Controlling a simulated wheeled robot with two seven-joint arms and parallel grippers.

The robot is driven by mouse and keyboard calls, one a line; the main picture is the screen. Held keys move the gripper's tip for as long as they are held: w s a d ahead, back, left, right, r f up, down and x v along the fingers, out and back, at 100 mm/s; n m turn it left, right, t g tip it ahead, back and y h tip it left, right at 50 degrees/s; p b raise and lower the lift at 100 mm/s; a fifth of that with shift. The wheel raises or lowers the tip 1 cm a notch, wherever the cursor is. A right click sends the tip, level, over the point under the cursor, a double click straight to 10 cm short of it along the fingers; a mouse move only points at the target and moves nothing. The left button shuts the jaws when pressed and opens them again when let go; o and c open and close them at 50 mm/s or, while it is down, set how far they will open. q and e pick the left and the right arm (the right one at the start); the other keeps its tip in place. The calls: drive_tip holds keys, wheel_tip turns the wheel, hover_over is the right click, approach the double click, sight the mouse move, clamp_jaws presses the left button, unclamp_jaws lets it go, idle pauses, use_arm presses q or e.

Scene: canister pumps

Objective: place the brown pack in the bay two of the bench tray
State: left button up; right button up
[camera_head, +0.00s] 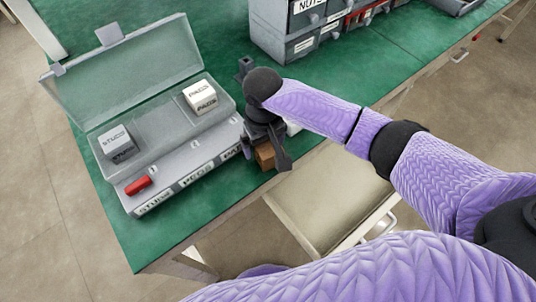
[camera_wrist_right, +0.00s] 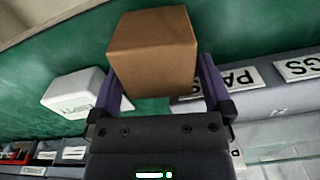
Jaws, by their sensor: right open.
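The brown pack (camera_head: 264,152) stands on the green bench near its front edge, right of the bench tray (camera_head: 165,193). It also shows large in the right wrist view (camera_wrist_right: 153,52). My right gripper (camera_head: 268,163) is open at the pack, its two fingers on either side of it. Whether they touch it, I cannot tell. The tray's clear lid (camera_head: 125,72) is raised. A grey block (camera_head: 116,143) sits in its left bay and a white block (camera_head: 200,96) in its right bay. The middle bay looks empty. My left gripper is not in view.
A white block (camera_wrist_right: 74,92) stands beside the brown pack, partly hidden by my gripper in the head view. A red piece (camera_head: 138,185) is on the tray's front left. A drawer cabinet (camera_head: 290,30) stands at the back. A beige stool (camera_head: 325,195) is below the bench edge.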

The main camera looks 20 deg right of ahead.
drive_tip(key=shift+f, duration=0.55)
drive_tip(key=shift+r, duration=0.2)
drive_tip(key=shift+c, duration=0.4)
drive_tip(key=c, duration=1.3)
